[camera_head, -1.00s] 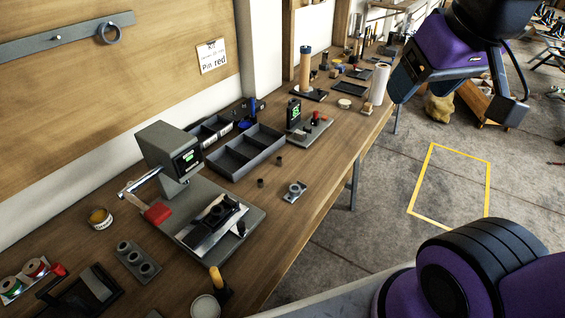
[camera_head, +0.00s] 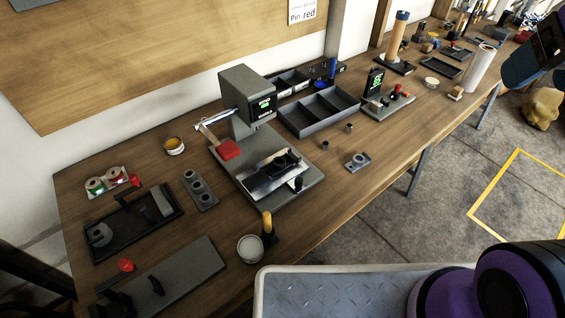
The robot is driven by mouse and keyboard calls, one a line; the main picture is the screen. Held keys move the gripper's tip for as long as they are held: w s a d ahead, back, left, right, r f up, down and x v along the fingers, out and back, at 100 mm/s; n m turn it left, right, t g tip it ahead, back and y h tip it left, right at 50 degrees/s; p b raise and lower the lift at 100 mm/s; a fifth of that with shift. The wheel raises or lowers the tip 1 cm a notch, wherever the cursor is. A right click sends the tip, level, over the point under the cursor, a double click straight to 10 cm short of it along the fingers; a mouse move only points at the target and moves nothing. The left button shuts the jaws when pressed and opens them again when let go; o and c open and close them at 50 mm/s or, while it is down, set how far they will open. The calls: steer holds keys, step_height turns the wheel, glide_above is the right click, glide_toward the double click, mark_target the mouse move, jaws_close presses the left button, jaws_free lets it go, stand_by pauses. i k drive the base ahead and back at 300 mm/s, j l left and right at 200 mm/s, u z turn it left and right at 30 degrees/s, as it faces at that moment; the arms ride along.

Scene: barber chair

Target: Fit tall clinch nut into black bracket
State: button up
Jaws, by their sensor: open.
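Two small dark cylinders stand apart on the wooden bench, one nearer (camera_head: 325,146) and one farther (camera_head: 349,128). They look like clinch nuts, but I cannot tell which is the tall one. A black part that looks like the bracket (camera_head: 283,163) lies on the silver fixture of the bench press (camera_head: 247,98). My gripper (camera_head: 535,60) is only partly in view at the upper right edge, away from these parts and over the floor side of the bench. It is open. Most of it is cut off by the frame.
A grey plate with a ring (camera_head: 357,161) lies near the bench's front edge. A divided dark tray (camera_head: 320,110) stands behind the cylinders. A yellow-topped post (camera_head: 268,226) and a round tin (camera_head: 250,248) stand in front.

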mark_target(279, 164)
steer(key=i+l, duration=0.2)
steer(key=l, duration=0.15)
steer(key=i+l, duration=0.15)
steer(key=l, duration=0.2)
steer(key=i+l, duration=0.2)
steer(key=l, duration=0.15)
steer(key=u, duration=0.45)
steer(key=l+u, duration=0.1)
steer(key=u, duration=0.3)
steer(key=l+u, duration=0.1)
steer(key=u, duration=0.35)
steer(key=l+u, duration=0.1)
steer(key=u, duration=0.35)
